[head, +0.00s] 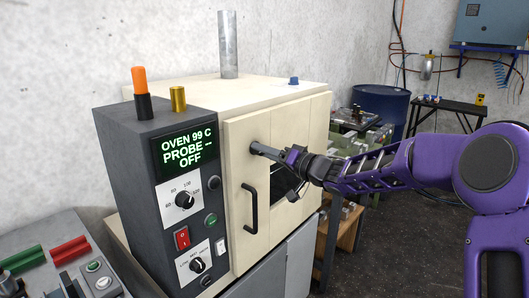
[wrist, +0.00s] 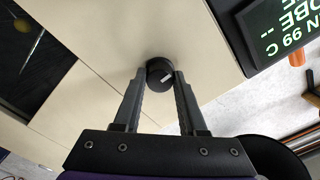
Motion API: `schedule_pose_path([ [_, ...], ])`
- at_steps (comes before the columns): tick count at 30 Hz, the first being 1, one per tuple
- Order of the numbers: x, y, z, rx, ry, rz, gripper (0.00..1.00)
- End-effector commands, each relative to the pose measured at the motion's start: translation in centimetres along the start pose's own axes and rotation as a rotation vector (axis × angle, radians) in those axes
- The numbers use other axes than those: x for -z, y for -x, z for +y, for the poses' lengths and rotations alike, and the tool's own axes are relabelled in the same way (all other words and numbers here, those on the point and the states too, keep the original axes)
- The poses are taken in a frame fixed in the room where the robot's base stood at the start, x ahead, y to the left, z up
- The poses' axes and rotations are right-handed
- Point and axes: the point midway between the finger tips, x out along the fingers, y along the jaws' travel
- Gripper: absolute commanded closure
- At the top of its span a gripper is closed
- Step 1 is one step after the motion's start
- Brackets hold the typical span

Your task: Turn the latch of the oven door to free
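The oven (head: 285,93) is a cream box with a grey control panel on its left. Its door (head: 238,150) looks shut and has a black bar handle (head: 250,208). The latch is a round black knob with a pale mark (wrist: 160,74), near the door's top edge; in the head view, my gripper (head: 264,151) partly covers it. In the wrist view, my gripper's fingers (wrist: 160,77) stand on both sides of the knob, with no clear gap. The pale mark lies slanted in that picture. The display (head: 188,149) reads OVEN 99 C, PROBE --, OFF.
An orange-topped post (head: 139,80) and a brass cylinder (head: 178,99) stand on the panel box. A metal pipe (head: 228,45) rises from the oven top. A blue drum (head: 381,106) and a black table (head: 447,106) stand behind my arm.

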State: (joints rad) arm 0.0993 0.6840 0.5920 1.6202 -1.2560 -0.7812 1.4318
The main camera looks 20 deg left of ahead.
Motion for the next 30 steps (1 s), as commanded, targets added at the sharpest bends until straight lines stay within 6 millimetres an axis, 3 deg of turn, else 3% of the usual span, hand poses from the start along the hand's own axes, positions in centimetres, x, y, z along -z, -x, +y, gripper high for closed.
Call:
schedule_pose_path([
  [1,0.00,0.01,0.00,0.000,0.000,0.000,0.85],
  [4,0.00,0.01,0.00,0.000,0.000,0.000,1.00],
  [17,0.00,0.02,-0.01,0.000,0.063,0.000,1.00],
  [30,-0.10,-0.01,0.07,0.000,0.414,0.000,1.00],
])
